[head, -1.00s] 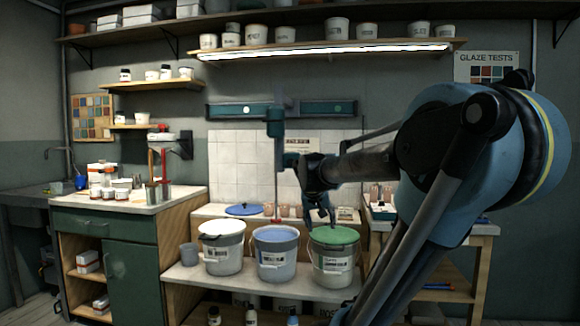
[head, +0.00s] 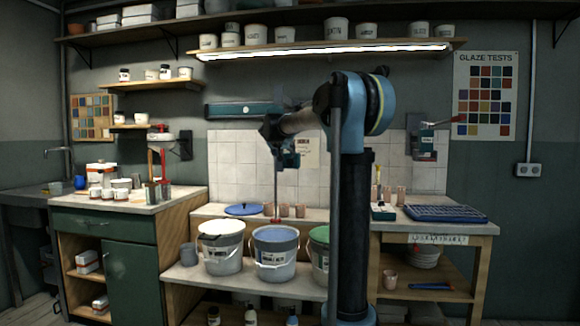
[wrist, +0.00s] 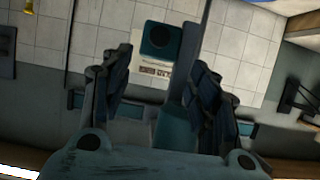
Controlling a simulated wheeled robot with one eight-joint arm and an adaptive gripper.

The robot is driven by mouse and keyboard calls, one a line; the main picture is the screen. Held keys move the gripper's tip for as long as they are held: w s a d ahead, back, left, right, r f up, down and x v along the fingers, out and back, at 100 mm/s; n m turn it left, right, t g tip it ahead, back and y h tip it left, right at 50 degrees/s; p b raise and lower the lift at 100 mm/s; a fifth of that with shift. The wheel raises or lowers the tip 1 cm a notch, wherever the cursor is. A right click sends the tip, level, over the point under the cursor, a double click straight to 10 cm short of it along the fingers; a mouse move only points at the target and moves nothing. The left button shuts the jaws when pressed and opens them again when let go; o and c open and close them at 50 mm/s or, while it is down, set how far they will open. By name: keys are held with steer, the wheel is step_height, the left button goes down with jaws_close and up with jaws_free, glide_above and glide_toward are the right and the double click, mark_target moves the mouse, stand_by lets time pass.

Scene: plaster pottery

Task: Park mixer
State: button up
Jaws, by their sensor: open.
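The mixer is a teal head hung from the wall rail (head: 245,109), with a thin shaft (head: 276,185) and a red paddle (head: 276,220). The shaft hangs down at the blue-filled bucket (head: 275,254), its paddle showing just above the blue. Contact cannot be told.
A white-filled bucket (head: 221,247) stands left of the blue one, and a green bucket (head: 319,250) is partly behind my arm. A teal wall unit (head: 424,142) hangs on the right. The right table (head: 470,229) bears a blue tray (head: 445,213) and cups.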

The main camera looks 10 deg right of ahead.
mark_target(290, 161)
steer(key=x, duration=1.7)
jaws_close()
